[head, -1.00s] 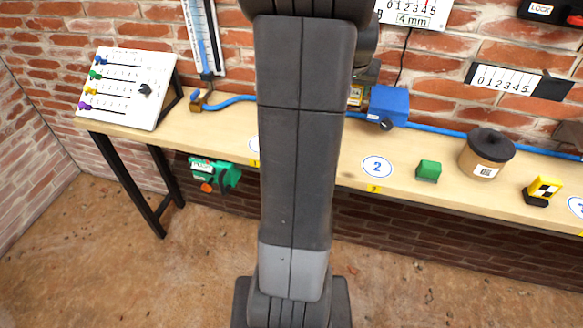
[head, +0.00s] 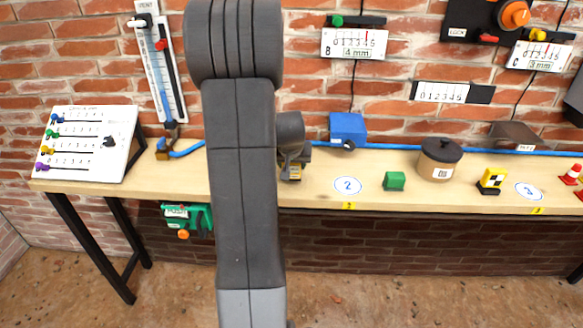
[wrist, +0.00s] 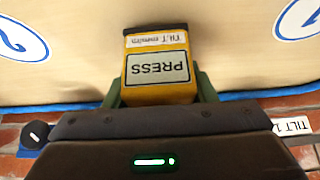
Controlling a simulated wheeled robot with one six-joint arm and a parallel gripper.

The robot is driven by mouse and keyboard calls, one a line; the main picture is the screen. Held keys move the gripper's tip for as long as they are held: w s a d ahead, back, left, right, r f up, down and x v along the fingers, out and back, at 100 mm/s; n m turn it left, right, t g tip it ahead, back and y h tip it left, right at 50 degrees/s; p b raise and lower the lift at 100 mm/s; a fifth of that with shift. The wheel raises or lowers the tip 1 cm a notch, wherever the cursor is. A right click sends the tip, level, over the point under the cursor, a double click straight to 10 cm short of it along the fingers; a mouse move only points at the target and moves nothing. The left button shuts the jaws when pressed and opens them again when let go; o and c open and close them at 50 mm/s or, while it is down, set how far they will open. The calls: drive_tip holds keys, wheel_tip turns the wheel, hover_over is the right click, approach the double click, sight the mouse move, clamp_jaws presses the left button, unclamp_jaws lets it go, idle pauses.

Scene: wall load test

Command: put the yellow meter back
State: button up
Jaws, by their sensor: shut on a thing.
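The yellow meter (wrist: 158,68) has a pale PRESS panel and a white TILT mm/m label, both upside down in the wrist view. My gripper (wrist: 158,92) is shut on it, with a green finger at each side. In the head view the yellow meter (head: 291,172) shows small below my gripper (head: 293,160), over the bench left of the round 2 mark (head: 347,186). My arm hides part of the bench to its left. I cannot tell whether the meter touches the bench top.
The wooden bench (head: 320,198) runs along a brick wall. A blue box (head: 347,128) and blue hose stand behind. A green block (head: 394,181), a lidded brown pot (head: 440,160) and a yellow-black marker block (head: 492,180) are to the right. A slider board (head: 85,140) stands left.

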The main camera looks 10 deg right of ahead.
drive_tip(key=shift+f, duration=0.65)
drive_tip(key=shift+f+b, duration=0.25)
drive_tip(key=shift+b, duration=0.05)
drive_tip(key=o, duration=1.3)
drive_tip(key=shift+r, duration=0.1)
drive_tip(key=shift+r+p, duration=0.25)
drive_tip(key=shift+p, duration=0.15)
drive_tip(key=v, duration=1.1)
drive_tip(key=shift+s+a+r, duration=0.1)
drive_tip(key=shift+s+r, duration=0.1)
drive_tip(key=shift+r, duration=0.15)
